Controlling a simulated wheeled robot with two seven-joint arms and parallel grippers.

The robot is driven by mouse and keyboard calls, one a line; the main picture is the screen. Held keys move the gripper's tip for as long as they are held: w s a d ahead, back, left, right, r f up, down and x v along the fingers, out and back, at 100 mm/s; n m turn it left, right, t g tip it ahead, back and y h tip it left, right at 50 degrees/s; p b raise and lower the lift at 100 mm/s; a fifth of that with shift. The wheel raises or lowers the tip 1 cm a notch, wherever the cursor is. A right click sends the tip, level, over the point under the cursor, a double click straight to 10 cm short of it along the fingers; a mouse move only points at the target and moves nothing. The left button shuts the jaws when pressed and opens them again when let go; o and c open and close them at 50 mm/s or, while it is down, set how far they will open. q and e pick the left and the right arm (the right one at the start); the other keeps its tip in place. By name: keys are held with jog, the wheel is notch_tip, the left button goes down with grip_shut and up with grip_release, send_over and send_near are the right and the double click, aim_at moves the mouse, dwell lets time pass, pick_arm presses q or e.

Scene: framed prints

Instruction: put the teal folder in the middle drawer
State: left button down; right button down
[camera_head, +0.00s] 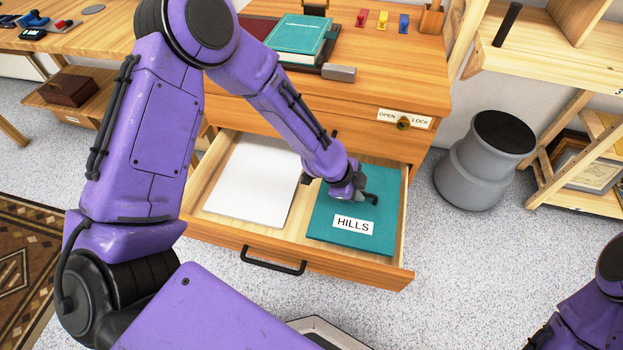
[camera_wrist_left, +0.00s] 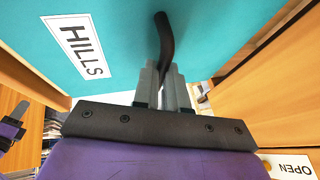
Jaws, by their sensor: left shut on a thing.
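The teal folder (camera_head: 338,230), with a white HILLS label, is flat within the right half of an open wooden drawer (camera_head: 228,243). I cannot tell whether it rests on the drawer floor. My left gripper (camera_head: 352,190) is over its far part, shut on a black curved handle on the folder. In the left wrist view the folder (camera_wrist_left: 200,30) fills the top, and the handle (camera_wrist_left: 165,45) rises between the closed fingers (camera_wrist_left: 168,88). The drawer is pulled out below a closed front; drawers beneath it are hidden. My right gripper is out of view.
A white paper stack (camera_head: 252,180) fills the drawer's left half. The drawer's front handle (camera_head: 272,262) is black. A teal book (camera_head: 298,36) lies on the cabinet top. A grey stool (camera_head: 480,165) stands right of the drawer. An OPEN/LOCK plate (camera_head: 403,119) is above it.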

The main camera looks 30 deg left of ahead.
aim_at(353, 211)
pick_arm(q)
notch_tip(353, 211, down, 10)
jog(key=shift+r+b, duration=0.15)
jog(key=shift+b, duration=0.9)
jog(key=shift+f, duration=0.2)
jog(key=c, duration=1.2)
grip_release()
jog(key=shift+r, duration=0.1)
